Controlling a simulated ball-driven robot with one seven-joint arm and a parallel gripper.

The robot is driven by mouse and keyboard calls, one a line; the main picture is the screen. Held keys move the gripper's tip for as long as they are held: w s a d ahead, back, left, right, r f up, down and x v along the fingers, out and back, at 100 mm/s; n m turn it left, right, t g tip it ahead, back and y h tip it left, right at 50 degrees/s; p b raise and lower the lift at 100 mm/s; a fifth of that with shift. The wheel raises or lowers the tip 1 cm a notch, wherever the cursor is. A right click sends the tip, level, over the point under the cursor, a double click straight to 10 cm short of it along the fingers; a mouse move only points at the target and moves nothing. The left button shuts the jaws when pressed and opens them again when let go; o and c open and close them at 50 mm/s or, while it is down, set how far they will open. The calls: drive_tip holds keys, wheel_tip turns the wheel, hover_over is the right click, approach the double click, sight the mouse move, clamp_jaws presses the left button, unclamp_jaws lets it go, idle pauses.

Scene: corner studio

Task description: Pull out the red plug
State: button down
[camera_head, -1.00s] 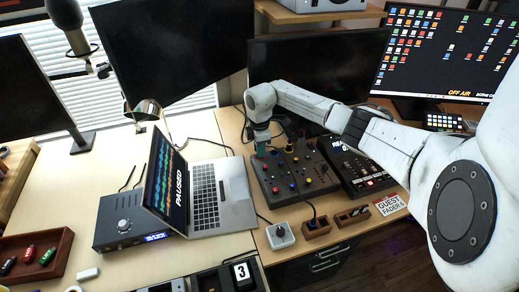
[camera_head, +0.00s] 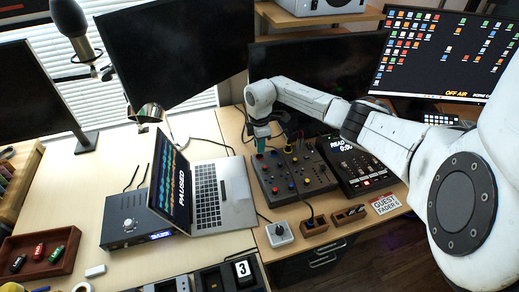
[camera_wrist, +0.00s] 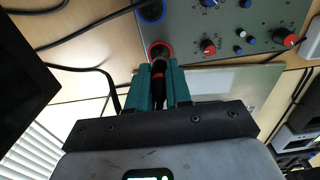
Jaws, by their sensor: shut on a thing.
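The red plug (camera_wrist: 159,69) is a dark plug with a red band, seen in the wrist view between my gripper's teal fingers. My gripper (camera_wrist: 160,80) is shut on it. The plug's front end is at the red-ringed socket (camera_wrist: 153,47) on the grey mixer panel (camera_wrist: 184,38); I cannot tell how deep it sits. In the head view my gripper (camera_head: 261,143) is at the far left corner of the mixer (camera_head: 316,178), and the plug is hidden there.
A blue-ringed socket (camera_wrist: 155,12) with a black cable plugged in is beside the red one. Cables lie on the desk nearby. An open laptop (camera_head: 222,195) stands left of the mixer, a monitor (camera_head: 310,82) behind it, and a second console (camera_head: 358,168) to its right.

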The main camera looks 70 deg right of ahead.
drive_tip(key=shift+w+r+p, duration=0.1)
drive_tip(key=shift+r+p, duration=1.2)
drive_tip(key=shift+p, duration=0.3)
